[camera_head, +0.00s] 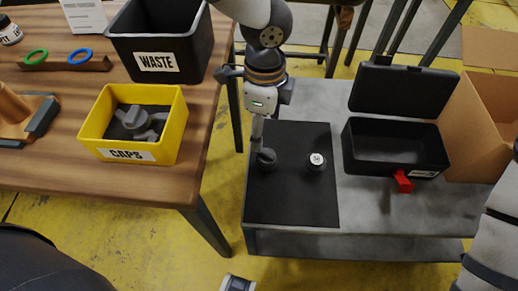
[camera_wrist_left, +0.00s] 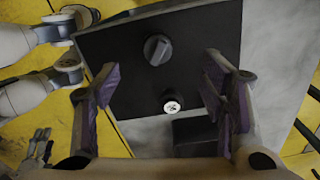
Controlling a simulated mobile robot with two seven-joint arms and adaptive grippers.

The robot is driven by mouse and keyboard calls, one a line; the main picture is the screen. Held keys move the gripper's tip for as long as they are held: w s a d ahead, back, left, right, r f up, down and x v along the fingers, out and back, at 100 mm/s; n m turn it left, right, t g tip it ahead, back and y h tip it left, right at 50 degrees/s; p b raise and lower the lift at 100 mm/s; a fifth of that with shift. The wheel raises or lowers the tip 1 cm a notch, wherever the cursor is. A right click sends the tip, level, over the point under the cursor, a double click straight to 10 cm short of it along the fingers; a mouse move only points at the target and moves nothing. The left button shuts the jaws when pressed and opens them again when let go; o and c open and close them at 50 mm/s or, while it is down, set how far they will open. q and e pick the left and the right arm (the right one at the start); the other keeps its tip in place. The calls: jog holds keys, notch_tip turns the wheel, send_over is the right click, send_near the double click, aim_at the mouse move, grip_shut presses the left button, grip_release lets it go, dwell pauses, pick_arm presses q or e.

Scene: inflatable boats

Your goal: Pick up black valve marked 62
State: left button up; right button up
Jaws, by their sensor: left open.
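A black valve with a round white marked top (camera_head: 317,161) stands on the black mat (camera_head: 290,205); its number is too small to read surely. The valve also shows in the left wrist view (camera_wrist_left: 172,102), below the middle. A second black valve, with a plain dark knob (camera_head: 266,158), stands to its left on the mat; in the left wrist view this knob (camera_wrist_left: 157,50) is above the white-topped one. My left gripper (camera_wrist_left: 160,72) is open and empty above the mat, fingers spread to either side of the valves and apart from them. In the head view its fingertips are unclear near the plain knob.
An open black case (camera_head: 395,150) with a red latch stands right of the mat on the grey cart (camera_head: 355,210), beside a cardboard box (camera_head: 475,120). The wooden table (camera_head: 95,185) at left holds a yellow CAPS bin (camera_head: 168,146) and a black WASTE bin (camera_head: 195,50).

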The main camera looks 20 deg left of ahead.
aim_at(265, 152)
pick_arm(q)
jog(key=f, duration=0.6)
jog(key=shift+s+d+b, duration=0.2)
jog(key=shift+d+b, duration=0.05)
jog(key=shift+b, duration=0.1)
notch_tip(265, 152, down, 6)
jog(key=shift+w+r, duration=0.1)
jog(key=c, duration=1.2)
